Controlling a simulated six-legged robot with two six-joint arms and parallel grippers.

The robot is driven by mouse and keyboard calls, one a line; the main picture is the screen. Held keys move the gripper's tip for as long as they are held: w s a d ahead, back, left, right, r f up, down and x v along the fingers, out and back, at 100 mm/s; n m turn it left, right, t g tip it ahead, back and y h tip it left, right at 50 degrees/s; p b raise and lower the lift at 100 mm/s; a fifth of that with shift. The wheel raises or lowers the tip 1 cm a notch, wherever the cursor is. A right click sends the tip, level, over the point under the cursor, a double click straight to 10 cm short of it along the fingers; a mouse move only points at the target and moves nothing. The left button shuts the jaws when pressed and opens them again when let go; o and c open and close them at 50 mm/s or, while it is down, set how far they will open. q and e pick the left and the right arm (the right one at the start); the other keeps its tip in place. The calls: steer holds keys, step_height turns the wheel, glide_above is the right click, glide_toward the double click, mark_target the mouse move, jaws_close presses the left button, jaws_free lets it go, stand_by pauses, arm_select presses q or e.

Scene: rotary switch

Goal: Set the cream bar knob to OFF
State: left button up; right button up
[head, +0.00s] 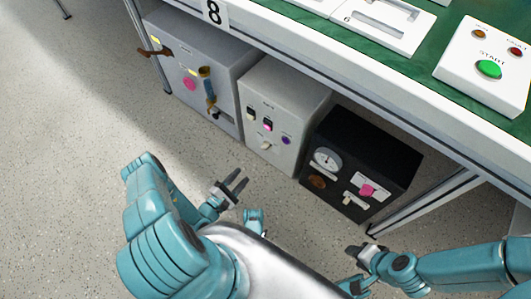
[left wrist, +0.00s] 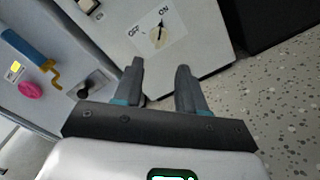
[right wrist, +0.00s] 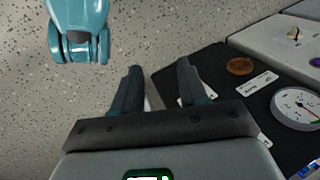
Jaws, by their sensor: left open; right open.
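The cream bar knob (head: 266,146) is low on the front of the white box (head: 292,84), the middle one of three boxes under the table. In the left wrist view the knob (left wrist: 157,40) sits on a plate marked OFF at left and ON at upper right; its dark pointer appears to aim up toward ON. It also shows in the right wrist view (right wrist: 294,34). My left gripper (head: 238,178) is open and empty, in front of the white box and apart from the knob. My right gripper (head: 362,247) is open and empty, in front of the black box.
The grey box (head: 217,53) at left has a projecting blue-and-brass handle (head: 208,90) and a pink button. The black box (head: 378,146) at right carries a gauge and a pink knob (head: 366,190). The table edge overhangs the boxes. Speckled floor (head: 80,200) is open in front.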

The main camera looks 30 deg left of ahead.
arm_select(q)
steer(key=w+b, duration=0.4)
steer(key=w, duration=0.9)
steer(key=shift+w+d, duration=0.3)
steer(key=shift+d, duration=0.1)
arm_select(e)
steer(key=shift+t, duration=0.7)
steer(key=w+f, duration=0.2)
steer(key=f, duration=0.1)
steer(key=w+f, duration=0.1)
steer(key=shift+d+f, duration=0.1)
steer(key=shift+f, duration=0.2)
arm_select(q)
jaws_close()
